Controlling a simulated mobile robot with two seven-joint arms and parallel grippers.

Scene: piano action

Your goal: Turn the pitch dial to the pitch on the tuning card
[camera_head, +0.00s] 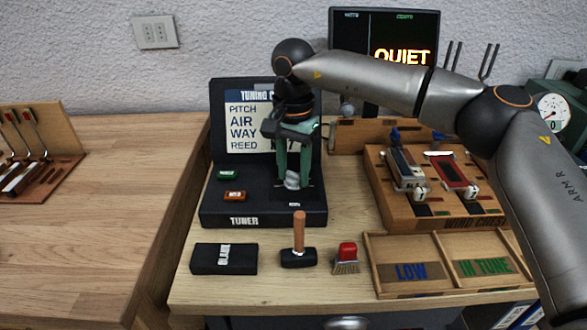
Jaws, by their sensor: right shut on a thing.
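The black tuner (216,208) stands on the wooden bench. Its upright back holds the white tuning card (240,134), with rows reading PITCH, AIR, WAY and REED. My right arm covers most of the card's right side, so I cannot read the pitch value. My right gripper (292,176) points down over the tuner's base, its green fingers shut on a small silvery knob, seemingly the pitch dial (292,182). The fingers hide much of the knob, so its setting cannot be read. My left gripper is not in view.
A green button (228,174) and an orange one (235,196) sit left of the knob. In front are a black case (224,259), a mallet (299,256), a red-topped brush (346,258) and a LOW/IN TUNE tray (433,234). A wooden wind chest (437,219) stands right; a screen (400,50) reads QUIET.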

